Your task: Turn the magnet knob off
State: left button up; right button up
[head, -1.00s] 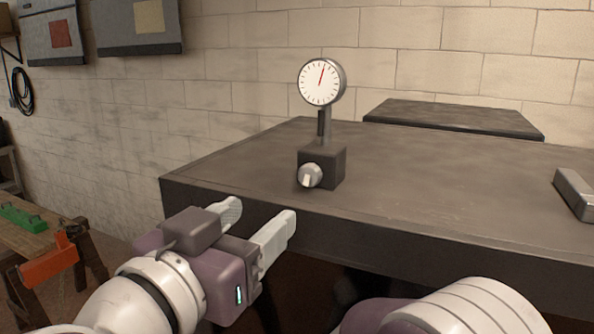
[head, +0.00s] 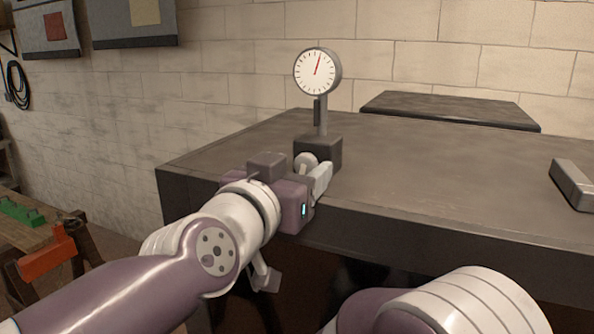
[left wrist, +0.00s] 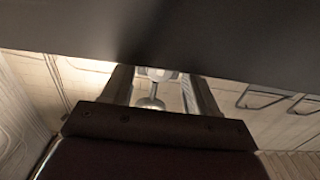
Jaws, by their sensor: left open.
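The dial gauge stand has a dark square base (head: 323,152) on top of the bench near its front edge. A post rises from it to a round white dial (head: 315,71) with a red needle. The pale magnet knob (head: 306,160) on the base's front face is partly hidden by my gripper. My left gripper (head: 314,172) is open, its fingertips close in front of the knob. One finger shows to the knob's right; the other is mostly hidden. I cannot tell whether they touch it. Both fingers stand apart in the left wrist view (left wrist: 160,90). My right gripper is out of view.
The dark bench top (head: 440,180) is mostly clear. A grey metal block (head: 573,185) lies at its right, and a lower-contrast dark slab (head: 450,110) stands behind. A wooden bench with an orange clamp (head: 48,258) is at the far left.

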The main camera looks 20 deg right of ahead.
pick_arm(q)
jog(key=c, duration=1)
jog(key=n, duration=0.2)
jog(key=shift+n, duration=0.3)
jog(key=shift+c, duration=0.2)
jog(key=o, duration=1)
jog(key=shift+o, duration=0.2)
jog(key=v, duration=1.2)
jog(key=shift+s+a, duration=0.2)
jog(key=shift+a, duration=0.05)
